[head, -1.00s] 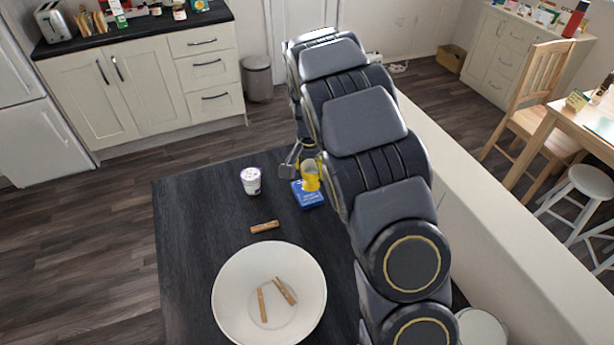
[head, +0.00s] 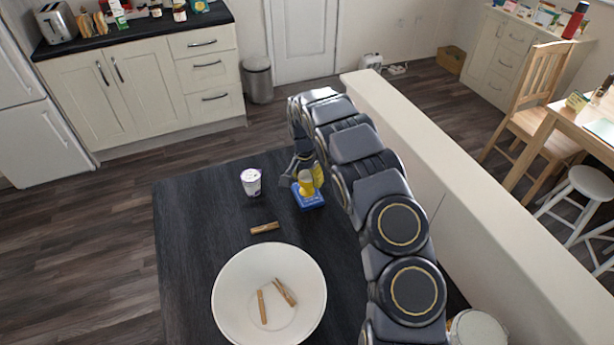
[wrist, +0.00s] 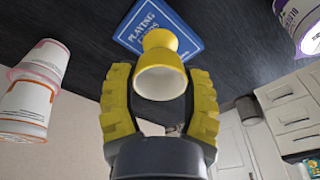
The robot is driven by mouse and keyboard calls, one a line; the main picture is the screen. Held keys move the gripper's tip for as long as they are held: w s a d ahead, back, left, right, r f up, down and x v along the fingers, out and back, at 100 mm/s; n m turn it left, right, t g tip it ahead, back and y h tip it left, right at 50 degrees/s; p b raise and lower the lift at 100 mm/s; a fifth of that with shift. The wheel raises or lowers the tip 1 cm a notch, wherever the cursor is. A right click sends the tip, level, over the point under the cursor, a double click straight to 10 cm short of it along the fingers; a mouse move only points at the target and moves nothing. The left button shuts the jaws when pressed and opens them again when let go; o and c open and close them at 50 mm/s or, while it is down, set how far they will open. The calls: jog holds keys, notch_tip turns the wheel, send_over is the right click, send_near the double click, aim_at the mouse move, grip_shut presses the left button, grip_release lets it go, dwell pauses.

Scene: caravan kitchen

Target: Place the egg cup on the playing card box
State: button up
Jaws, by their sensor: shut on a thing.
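The yellow egg cup (head: 305,187) is between the yellow-padded fingers of my gripper (wrist: 160,85), which is shut on it. In the wrist view the egg cup (wrist: 160,67) shows its pale open bowl towards me, with its foot pointing at the blue playing card box (wrist: 157,28). In the head view the box (head: 311,201) lies flat on the dark table, and the cup appears directly over it. I cannot tell whether the foot touches the box. My gripper (head: 307,180) partly hides the cup there.
A white yogurt pot (head: 251,182) stands left of the box. A wooden stick (head: 265,228) lies on the table (head: 190,250) near a large white bowl (head: 232,300) holding more sticks. Stacked tubs (wrist: 35,90) show in the wrist view. A pale half wall (head: 480,190) runs along the right.

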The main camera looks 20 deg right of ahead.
jog(key=shift+f, duration=0.2)
jog(key=o, duration=1.1)
jog(key=shift+r, duration=0.1)
